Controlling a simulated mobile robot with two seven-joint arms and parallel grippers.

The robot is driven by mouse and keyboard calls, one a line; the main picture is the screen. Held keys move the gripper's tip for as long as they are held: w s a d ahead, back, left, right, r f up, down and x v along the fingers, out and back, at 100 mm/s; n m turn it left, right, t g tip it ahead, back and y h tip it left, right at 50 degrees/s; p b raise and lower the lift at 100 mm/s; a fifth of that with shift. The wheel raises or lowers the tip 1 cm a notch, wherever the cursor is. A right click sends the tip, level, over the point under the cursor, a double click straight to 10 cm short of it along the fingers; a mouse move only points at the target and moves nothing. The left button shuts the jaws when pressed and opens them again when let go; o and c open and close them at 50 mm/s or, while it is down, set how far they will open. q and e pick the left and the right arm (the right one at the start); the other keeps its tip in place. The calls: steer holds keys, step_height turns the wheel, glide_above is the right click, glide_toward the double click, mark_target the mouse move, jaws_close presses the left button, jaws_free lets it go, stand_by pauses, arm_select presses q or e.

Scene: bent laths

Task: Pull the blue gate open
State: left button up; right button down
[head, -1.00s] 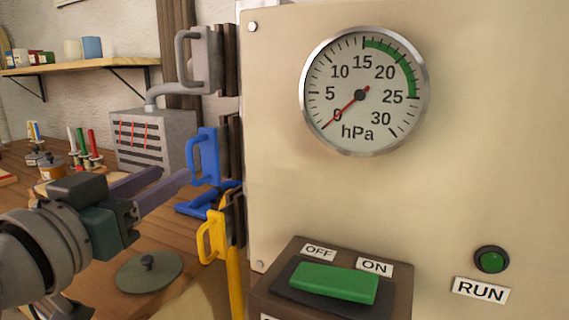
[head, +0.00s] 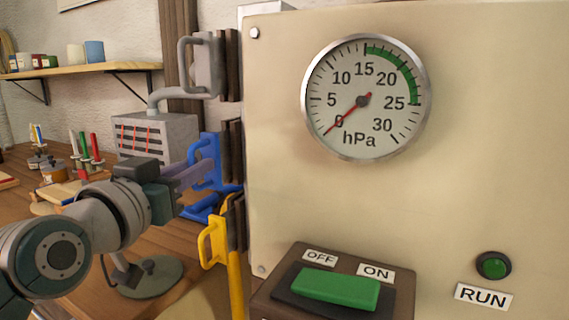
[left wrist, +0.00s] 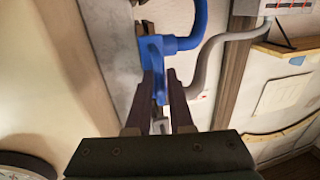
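The blue gate (head: 215,148) sits at the left edge of the beige panel, between a grey one above and a yellow one below. It has an upright blue handle. My left gripper (head: 205,174) is at this handle, with its dark fingers reaching it from the left. In the left wrist view the blue handle (left wrist: 158,88) shows between the two fingertips (left wrist: 160,78). The fingers stand apart on either side of it; whether they touch it is hard to see. My right gripper is out of view.
The grey gate (head: 207,65) is just above and the yellow gate (head: 213,241) just below. The beige panel (head: 480,140) with a gauge (head: 365,97) stands to the right. A grey vented box (head: 155,136) and a round-based stand (head: 152,277) are on the wooden bench.

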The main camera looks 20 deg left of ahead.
arm_select(q)
jaws_close()
stand_by(1.0)
